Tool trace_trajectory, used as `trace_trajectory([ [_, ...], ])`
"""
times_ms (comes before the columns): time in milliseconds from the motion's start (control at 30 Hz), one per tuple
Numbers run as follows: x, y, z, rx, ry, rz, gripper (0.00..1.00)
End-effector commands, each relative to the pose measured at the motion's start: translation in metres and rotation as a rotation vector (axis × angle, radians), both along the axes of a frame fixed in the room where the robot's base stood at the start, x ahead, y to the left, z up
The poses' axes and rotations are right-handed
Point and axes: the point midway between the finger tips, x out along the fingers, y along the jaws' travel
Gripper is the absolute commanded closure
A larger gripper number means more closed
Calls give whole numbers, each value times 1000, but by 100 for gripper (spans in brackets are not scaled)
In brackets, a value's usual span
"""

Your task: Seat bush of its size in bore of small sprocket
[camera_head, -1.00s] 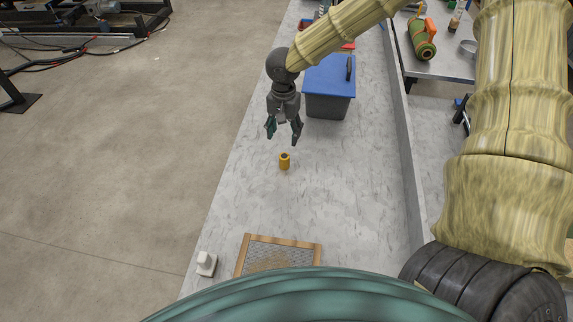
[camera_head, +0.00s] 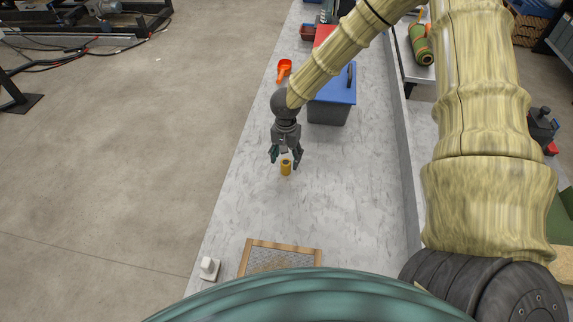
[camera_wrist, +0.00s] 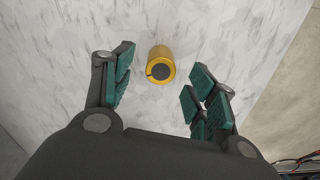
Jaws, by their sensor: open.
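A small orange-yellow bush (camera_head: 286,168) with a dark top stands upright on the grey-white bench. It also shows in the wrist view (camera_wrist: 160,66), ahead of and between my finger pads, its dark end facing the camera. My gripper (camera_head: 286,160) is open, just above and behind the bush in the head view, with clear space between each finger and the bush in the wrist view. I cannot make out the small sprocket in any view.
A dark box with a blue lid (camera_head: 331,97) stands behind my gripper at right. An orange scoop-like item (camera_head: 284,69) lies behind. A wood-framed tray (camera_head: 283,245) and a white block (camera_head: 209,268) are at the near end. The middle of the bench (camera_head: 340,190) is clear.

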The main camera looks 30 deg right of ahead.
Motion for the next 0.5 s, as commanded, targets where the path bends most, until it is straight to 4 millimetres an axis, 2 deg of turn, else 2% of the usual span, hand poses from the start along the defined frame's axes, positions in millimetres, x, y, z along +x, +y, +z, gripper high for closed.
trace_trajectory([
  [200, 0, 0, -17, 0, 0, 0, 43],
  [500, 0, 1, -20, 1, -1, 1, 43],
])
